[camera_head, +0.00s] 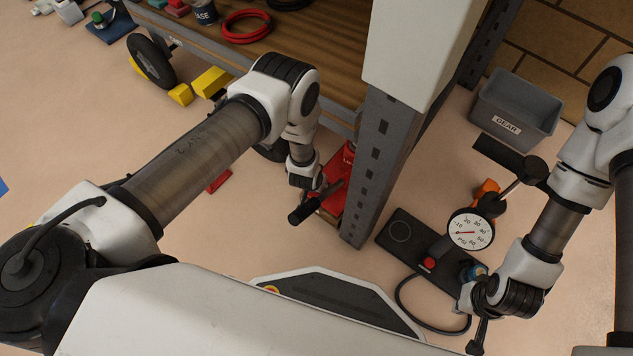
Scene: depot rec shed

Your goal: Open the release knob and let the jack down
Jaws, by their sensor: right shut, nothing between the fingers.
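The red jack (345,172) stands on the floor beside the grey perforated post, partly hidden by the post and my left wrist. A dark bar with a black grip (302,213) sticks out in front of it. My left gripper (322,188) is at this bar; its fingers are too small and dark to tell whether they hold it. A small red knob (429,263) sits on a black unit near a round dial gauge (470,231); I cannot tell whether it is the release knob. My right gripper (480,336) is shut and empty, below the gauge.
A black hose (405,310) loops on the floor near my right gripper. A grey GEAR bin (516,107) stands behind the gauge. Yellow blocks (211,81) and a wheel (151,60) are at the upper left. A wooden shelf (322,50) overhangs the jack.

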